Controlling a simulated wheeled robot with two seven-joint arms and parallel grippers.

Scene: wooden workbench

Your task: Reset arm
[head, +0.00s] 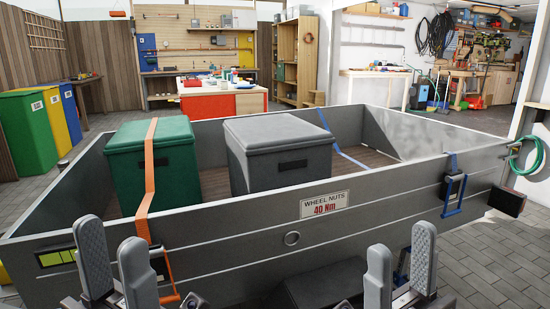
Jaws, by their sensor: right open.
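My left gripper (110,236) is at the bottom left of the head view, in front of the trailer's near wall. Its two grey fingers point up and stand apart, with nothing between them. My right gripper (402,240) is at the bottom, right of centre, also before the near wall. Its fingers point up, spread and empty. The grey trailer (240,262) holds a green box (178,165) on the left and a dark grey box (285,165) in the middle. Both lids are shut.
An orange strap (149,180) runs over the green box and down the near wall. A blue strap (335,140) lies inside; a buckle (454,188) hangs on the near wall. A dark box (322,284) sits below, between my grippers. Paved floor is clear at right.

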